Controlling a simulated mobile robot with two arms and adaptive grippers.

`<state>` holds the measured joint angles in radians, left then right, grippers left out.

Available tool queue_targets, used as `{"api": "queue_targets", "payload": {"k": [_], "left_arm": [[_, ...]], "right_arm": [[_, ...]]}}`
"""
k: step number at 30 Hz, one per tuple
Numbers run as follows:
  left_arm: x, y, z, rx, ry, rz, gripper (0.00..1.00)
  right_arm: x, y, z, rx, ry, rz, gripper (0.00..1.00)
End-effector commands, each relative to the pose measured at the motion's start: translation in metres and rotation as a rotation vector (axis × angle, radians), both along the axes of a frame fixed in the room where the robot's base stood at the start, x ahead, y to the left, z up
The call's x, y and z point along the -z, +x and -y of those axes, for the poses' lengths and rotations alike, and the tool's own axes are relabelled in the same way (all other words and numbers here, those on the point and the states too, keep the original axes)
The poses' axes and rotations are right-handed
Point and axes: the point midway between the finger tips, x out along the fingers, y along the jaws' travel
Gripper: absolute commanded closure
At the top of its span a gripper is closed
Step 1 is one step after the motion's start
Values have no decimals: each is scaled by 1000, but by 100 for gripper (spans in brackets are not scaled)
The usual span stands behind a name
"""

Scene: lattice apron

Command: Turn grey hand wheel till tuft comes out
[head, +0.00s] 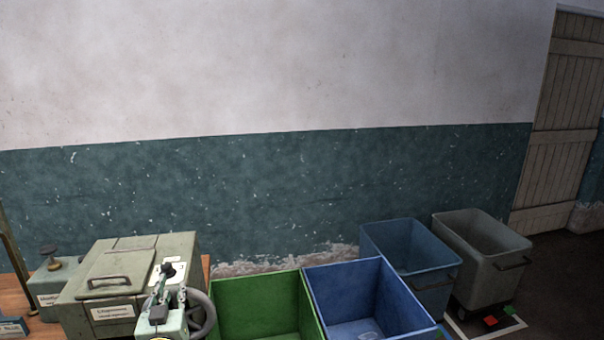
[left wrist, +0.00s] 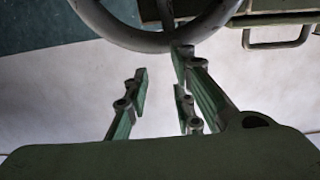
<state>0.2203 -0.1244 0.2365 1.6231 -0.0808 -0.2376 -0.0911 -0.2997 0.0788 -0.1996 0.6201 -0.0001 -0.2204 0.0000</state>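The grey hand wheel (head: 208,314) is on the right side of a grey-green lidded machine (head: 130,265), partly hidden behind my left gripper. In the left wrist view the wheel's dark rim (left wrist: 128,38) curves across the top. My left gripper (head: 167,294) is in front of the wheel. In the left wrist view its fingers (left wrist: 160,88) are spread with a gap and nothing between them. One fingertip overlaps the rim's lower edge in that view; I cannot tell whether it touches. No tuft can be made out. My right gripper is not in view.
A green bin (head: 255,303) and a blue bin (head: 345,290) stand right of the machine. Behind them are a blue tub (head: 405,250) and a grey tub (head: 480,250). A small grey-green box (head: 50,285) is on the left. The wall is close behind.

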Motion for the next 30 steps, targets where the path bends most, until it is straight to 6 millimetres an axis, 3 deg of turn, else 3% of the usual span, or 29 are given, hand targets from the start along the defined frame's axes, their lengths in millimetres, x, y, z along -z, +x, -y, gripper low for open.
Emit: {"api": "queue_targets", "payload": {"k": [3, 13, 30], "left_arm": [[0, 0, 0, 0, 0, 0, 66], [1, -4, 1, 0, 0, -1, 66], [1, -69, 16, 0, 0, -1, 66]], "right_arm": [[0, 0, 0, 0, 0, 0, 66], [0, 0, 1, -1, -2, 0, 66], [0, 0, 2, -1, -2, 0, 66]]}}
